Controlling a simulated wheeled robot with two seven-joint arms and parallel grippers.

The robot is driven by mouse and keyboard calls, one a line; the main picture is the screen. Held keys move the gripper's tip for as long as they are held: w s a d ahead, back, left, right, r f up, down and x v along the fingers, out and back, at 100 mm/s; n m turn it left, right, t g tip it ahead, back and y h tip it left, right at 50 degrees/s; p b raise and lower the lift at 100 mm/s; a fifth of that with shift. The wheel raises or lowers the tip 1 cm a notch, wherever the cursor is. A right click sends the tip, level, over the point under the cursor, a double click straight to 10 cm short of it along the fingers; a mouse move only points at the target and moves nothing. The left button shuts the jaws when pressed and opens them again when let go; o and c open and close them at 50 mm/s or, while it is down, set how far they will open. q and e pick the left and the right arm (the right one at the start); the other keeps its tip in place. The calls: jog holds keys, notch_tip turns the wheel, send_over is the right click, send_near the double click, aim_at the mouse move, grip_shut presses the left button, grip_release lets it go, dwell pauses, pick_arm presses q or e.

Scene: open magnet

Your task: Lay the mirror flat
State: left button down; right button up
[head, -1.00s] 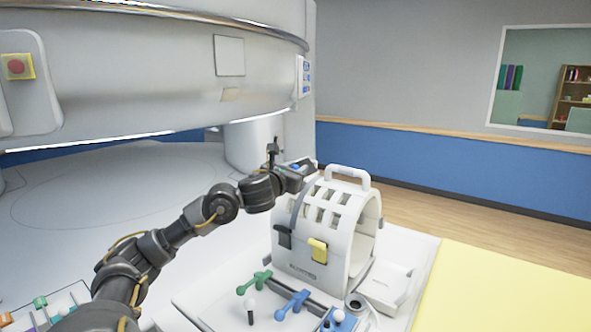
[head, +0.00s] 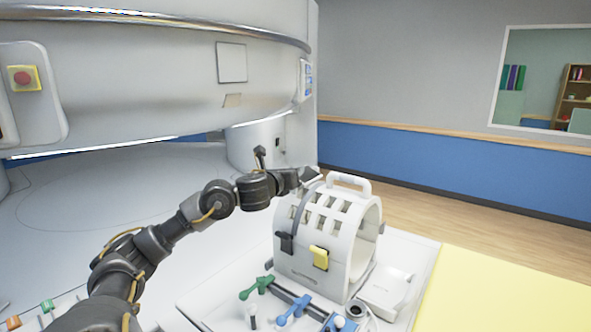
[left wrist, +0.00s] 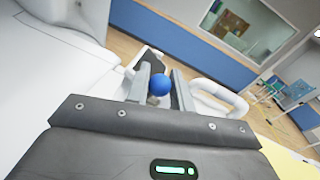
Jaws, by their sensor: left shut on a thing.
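The white head coil (head: 318,262) stands upright on the table, with a carry handle on top and a yellow latch at its front. My left gripper (head: 301,177) is at the coil's upper left edge, beside the handle. In the left wrist view, my left gripper (left wrist: 158,88) has its fingers on either side of a blue ball knob (left wrist: 160,84) and is shut on it. A dark panel, seemingly the mirror (left wrist: 152,59), shows just beyond the knob. In the head view its exact tilt is hard to tell. My right gripper is not in view.
Green (head: 256,287) and blue (head: 293,310) levers stand in front of the coil. The coil's handle (head: 348,182) rises close to my left gripper. The scanner housing (head: 150,75) fills the upper left. A yellow surface (head: 500,295) lies clear at the right.

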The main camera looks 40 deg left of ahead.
pick_arm(q)
jog(key=shift+s+a+r+n+h+p, duration=0.15)
jog(key=shift+a+n+p, duration=0.3)
jog(key=shift+n, duration=0.5)
jog(key=shift+w+a+n+h+p, duration=0.15)
jog(key=shift+a+n+p, duration=0.3)
jog(key=shift+n, duration=0.5)
jog(key=shift+s, duration=0.1)
jog(key=c, duration=1.3)
grip_release()
jog(key=shift+o, duration=0.2)
jog(key=shift+s, duration=0.1)
jog(key=b+v, duration=0.9)
jog(key=v, duration=0.1)
jog(key=shift+s+r+b, duration=0.25)
jog(key=shift+s+b, duration=0.05)
jog(key=shift+b, duration=0.1)
jog(key=shift+r, duration=0.1)
